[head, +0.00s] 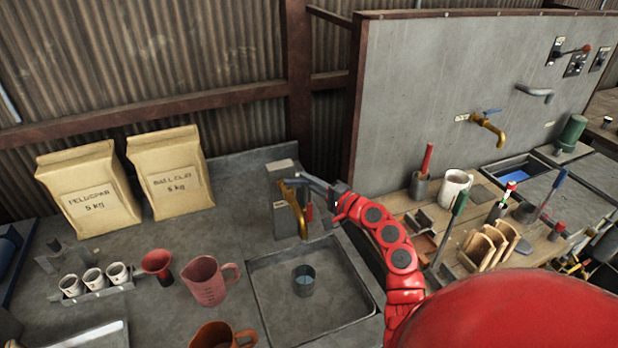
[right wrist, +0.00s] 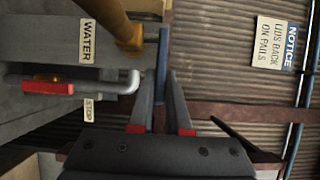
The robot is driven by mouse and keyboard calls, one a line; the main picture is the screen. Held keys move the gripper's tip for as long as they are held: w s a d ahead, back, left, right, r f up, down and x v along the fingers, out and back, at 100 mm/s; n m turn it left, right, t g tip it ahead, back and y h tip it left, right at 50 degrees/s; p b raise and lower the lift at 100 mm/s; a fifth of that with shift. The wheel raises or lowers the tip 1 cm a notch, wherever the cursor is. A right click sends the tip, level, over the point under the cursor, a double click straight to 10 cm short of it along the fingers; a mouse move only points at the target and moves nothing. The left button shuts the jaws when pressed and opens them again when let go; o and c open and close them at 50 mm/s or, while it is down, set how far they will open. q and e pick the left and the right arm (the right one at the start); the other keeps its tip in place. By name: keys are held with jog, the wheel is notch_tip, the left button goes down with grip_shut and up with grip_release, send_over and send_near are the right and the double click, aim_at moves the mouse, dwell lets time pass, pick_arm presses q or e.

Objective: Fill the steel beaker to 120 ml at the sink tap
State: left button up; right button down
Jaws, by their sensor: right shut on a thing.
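The steel beaker (head: 304,287) stands upright in the sink basin (head: 262,300), below the spout of the brass tap (head: 299,212). Something bluish, like water, shows inside it; I cannot read its level. I cannot make out a stream from the spout. My right gripper (head: 336,196) is beside the tap at its blue lever (head: 313,182). In the right wrist view the gripper's fingers (right wrist: 161,98) are shut on the blue lever (right wrist: 162,55), next to the brass tap body (right wrist: 122,28) and a "WATER" label (right wrist: 87,40). My left gripper is not in view.
A red-handled lever (right wrist: 48,87) with a "STOP" label (right wrist: 89,110) is near the tap. A pink measuring jug (head: 207,282), a red funnel (head: 157,265) and an orange mug (head: 222,337) stand left of the sink. Two paper sacks (head: 90,190) stand behind.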

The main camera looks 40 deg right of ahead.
jog(key=c, duration=0.9)
grip_release()
jog(key=b+v, duration=0.5)
jog(key=v, duration=1.2)
jog(key=shift+s, duration=0.25)
